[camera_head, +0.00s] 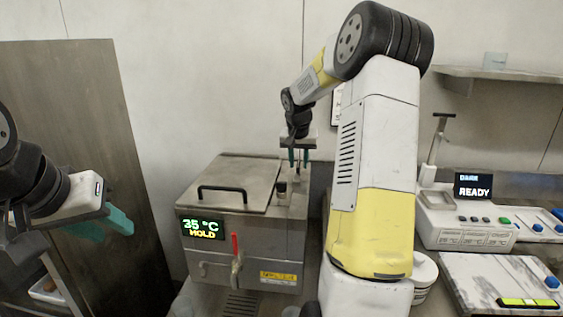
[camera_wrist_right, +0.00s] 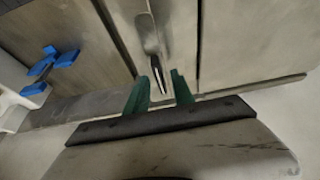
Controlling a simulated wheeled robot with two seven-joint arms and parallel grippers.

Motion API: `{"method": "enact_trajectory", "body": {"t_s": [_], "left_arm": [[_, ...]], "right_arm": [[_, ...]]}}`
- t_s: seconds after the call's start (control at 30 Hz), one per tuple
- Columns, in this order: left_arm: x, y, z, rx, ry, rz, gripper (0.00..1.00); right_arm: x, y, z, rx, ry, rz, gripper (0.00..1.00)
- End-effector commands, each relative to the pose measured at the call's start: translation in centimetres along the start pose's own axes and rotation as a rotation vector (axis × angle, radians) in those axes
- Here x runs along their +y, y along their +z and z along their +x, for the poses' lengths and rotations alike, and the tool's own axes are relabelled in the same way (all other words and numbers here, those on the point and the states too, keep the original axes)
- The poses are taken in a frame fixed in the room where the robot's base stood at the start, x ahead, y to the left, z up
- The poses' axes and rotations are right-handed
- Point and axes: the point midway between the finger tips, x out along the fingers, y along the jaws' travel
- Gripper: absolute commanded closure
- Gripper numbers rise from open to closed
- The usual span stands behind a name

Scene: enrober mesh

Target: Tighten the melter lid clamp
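The melter (camera_head: 240,240) is a steel box with a flat lid (camera_head: 225,178) that lies closed and carries a black bar handle. A small metal clamp part (camera_head: 295,176) stands at the lid's right edge, just below my right gripper. My right gripper (camera_head: 298,162) points down with its green fingers apart. In the right wrist view a metal lever with a dark narrow end (camera_wrist_right: 152,48) reaches toward the gap between the fingers (camera_wrist_right: 160,88); contact cannot be made out. My left gripper (camera_head: 118,222), with teal fingers, is far left, away from the melter; its opening is unclear.
A red-handled valve (camera_head: 236,248) and a display reading 35 °C HOLD (camera_head: 202,228) are on the melter's front. My right arm hides the area right of it.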

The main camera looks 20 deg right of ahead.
Motion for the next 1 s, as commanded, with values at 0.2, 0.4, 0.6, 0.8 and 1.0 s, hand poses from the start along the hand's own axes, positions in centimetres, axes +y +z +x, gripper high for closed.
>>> {"method": "enact_trajectory", "body": {"t_s": [0.2,0.4,0.6,0.8,1.0], "left_arm": [[0.0,0.0,0.0,0.0,0.0,0.0,0.64],[0.0,0.0,0.0,0.0,0.0,0.0,0.64],[0.0,0.0,0.0,0.0,0.0,0.0,0.64],[0.0,0.0,0.0,0.0,0.0,0.0,0.64],[0.0,0.0,0.0,0.0,0.0,0.0,0.64]], "right_arm": [[-0.01,0.01,-0.02,0.0,0.0,0.0,1.0],[-0.01,0.01,-0.03,0.0,0.0,0.0,1.0],[-0.01,0.01,-0.04,0.0,0.0,0.0,1.0],[-0.01,0.02,-0.04,-0.001,0.0,0.0,1.0],[-0.01,0.02,-0.05,-0.001,0.0,0.0,1.0]]}}
